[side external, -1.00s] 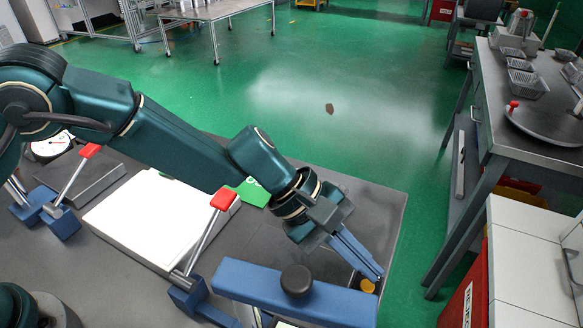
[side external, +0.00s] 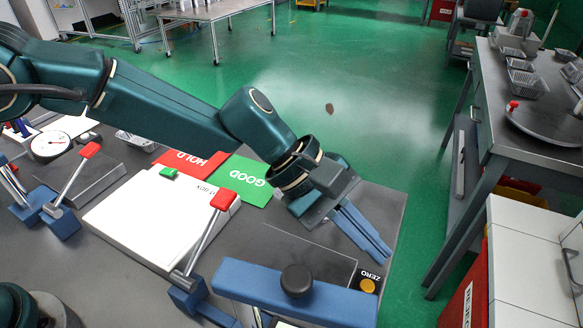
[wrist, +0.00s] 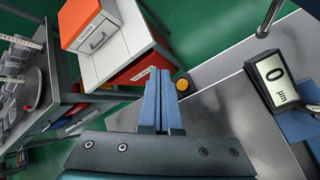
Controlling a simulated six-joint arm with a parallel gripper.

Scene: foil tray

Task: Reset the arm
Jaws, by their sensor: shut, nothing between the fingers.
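My gripper (side external: 388,257) has long blue fingers, pressed together with nothing between them. In the side external view it hangs above the right end of the grey table (side external: 395,205), near the yellow ZERO button (side external: 367,286), and apart from it. In the wrist view the closed fingertips (wrist: 161,72) point toward the white cabinet beyond the table, with the yellow button (wrist: 182,85) just to their right.
A white box (side external: 150,222) with a green piece on top, red HOLD (side external: 190,163) and green GOOD (side external: 245,180) mats, red-handled levers (side external: 223,199) and a blue bar with a black knob (side external: 297,281) crowd the table. A display (wrist: 277,80) reads 0.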

